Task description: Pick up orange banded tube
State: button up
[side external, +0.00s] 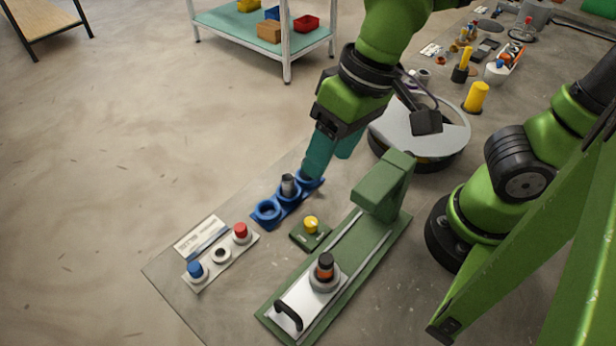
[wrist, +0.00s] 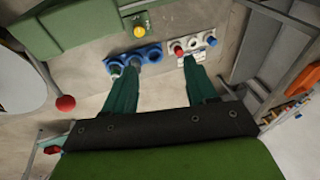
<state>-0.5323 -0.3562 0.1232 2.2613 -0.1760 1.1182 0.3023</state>
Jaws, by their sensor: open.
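The orange banded tube (side external: 325,268), dark with an orange band, stands upright in a round grey holder on the white plate of the green jig (side external: 375,243). I cannot make it out in the wrist view. My gripper (side external: 328,168) is open, with teal fingers apart, above the far end of the blue rack (side external: 267,212). It is well behind the tube. A grey tube (side external: 289,184) stands in the rack's middle ring.
A yellow button (side external: 311,224) on a green base sits between rack and jig. A panel with red (side external: 240,231) and blue (side external: 195,270) parts lies front left. A black handle (side external: 289,315) rises from the plate. A round grey platform (side external: 448,135) stands behind.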

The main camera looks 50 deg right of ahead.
jog(key=m+g+h, duration=0.2)
send_over(326, 259)
jog(key=f+m, duration=0.1)
jog(key=f, duration=0.4)
jog(key=f+m, duration=0.1)
jog(key=f, duration=0.5)
jog(key=shift+s+d+h, duration=0.2)
jog(key=shift+h, duration=0.1)
jog(key=shift+w+a+f, duration=0.1)
jog(key=shift+f, duration=1.3)
jog(key=shift+w+a+f, duration=0.1)
jog(key=shift+f, duration=1.3)
grip_shut()
